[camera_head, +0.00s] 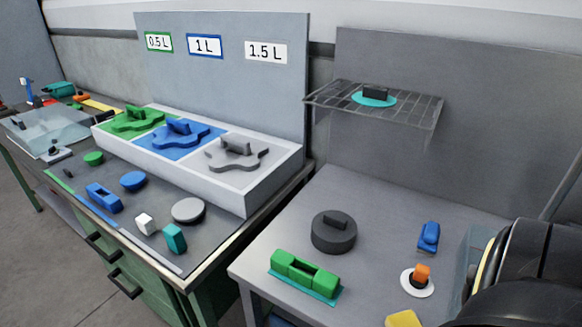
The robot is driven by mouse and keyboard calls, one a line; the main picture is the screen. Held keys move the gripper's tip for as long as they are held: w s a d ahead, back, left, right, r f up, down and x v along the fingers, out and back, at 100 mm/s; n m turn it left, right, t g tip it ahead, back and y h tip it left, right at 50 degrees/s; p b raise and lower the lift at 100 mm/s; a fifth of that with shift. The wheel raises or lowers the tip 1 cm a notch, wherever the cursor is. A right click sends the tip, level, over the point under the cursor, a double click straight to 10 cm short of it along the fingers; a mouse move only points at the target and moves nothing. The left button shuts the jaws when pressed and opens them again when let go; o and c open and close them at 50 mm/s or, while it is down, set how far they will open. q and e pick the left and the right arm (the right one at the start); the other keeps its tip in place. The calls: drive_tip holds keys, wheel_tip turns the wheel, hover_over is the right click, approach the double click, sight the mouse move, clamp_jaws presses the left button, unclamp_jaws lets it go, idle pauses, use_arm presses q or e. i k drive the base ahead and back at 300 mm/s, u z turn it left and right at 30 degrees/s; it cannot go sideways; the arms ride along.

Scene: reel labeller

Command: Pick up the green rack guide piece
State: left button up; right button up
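A green piece with a raised handle (136,119) lies in the left section of the white tray (262,187), below the 0.5 L label. A green block with a gap in its middle (304,271) sits on a teal pad near the front of the right table. I cannot tell for sure which one is the rack guide piece. Blue (178,132) and grey (237,152) handled pieces lie in the tray's other sections. Neither of my grippers is in view.
A wire shelf (415,107) juts out above the right table. A dark round part with a handle (333,232) stands on that table. A large black rounded thing (530,262) fills the lower right. Several small blocks and discs lie before the tray.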

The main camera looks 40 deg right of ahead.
sight(326, 284)
drive_tip(key=u, duration=0.15)
drive_tip(key=k, duration=0.25)
drive_tip(key=z, duration=0.3)
drive_tip(key=i, duration=0.25)
drive_tip(key=z, duration=1.1)
